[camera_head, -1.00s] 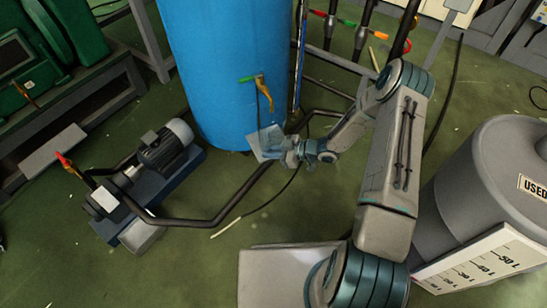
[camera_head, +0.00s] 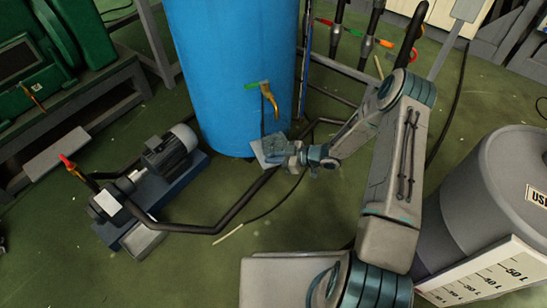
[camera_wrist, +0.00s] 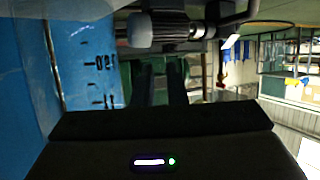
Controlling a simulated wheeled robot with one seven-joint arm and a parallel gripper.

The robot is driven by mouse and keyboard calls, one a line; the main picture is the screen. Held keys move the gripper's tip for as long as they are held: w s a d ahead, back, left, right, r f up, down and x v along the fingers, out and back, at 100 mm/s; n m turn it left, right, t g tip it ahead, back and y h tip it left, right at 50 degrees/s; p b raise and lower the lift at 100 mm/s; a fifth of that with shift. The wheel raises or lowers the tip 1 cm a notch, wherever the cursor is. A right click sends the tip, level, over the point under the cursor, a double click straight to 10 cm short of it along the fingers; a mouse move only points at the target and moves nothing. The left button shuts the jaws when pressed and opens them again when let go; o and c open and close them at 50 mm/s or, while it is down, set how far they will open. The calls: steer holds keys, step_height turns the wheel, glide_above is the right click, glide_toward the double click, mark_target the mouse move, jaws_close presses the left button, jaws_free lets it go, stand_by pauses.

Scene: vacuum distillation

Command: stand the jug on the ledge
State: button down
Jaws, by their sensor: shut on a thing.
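The jug (camera_head: 271,146) is a clear, pale-blue vessel in front of the blue barrel. My gripper (camera_head: 291,156) is shut on it from the right. The ledge (camera_head: 260,156) looks like a small pale plate low at the barrel's front, below the brass tap. The jug overlaps it; I cannot tell whether they touch. The jug's base is hard to make out.
The brass tap (camera_head: 268,98) with a green handle hangs above the jug. The blue barrel (camera_head: 232,70) stands behind. A pump (camera_head: 168,150) and black pipe (camera_head: 200,227) lie to the left and front. A grey drum (camera_head: 490,190) stands at right.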

steer(key=shift+f, duration=0.3)
steer(key=c, duration=1.4)
jaws_free()
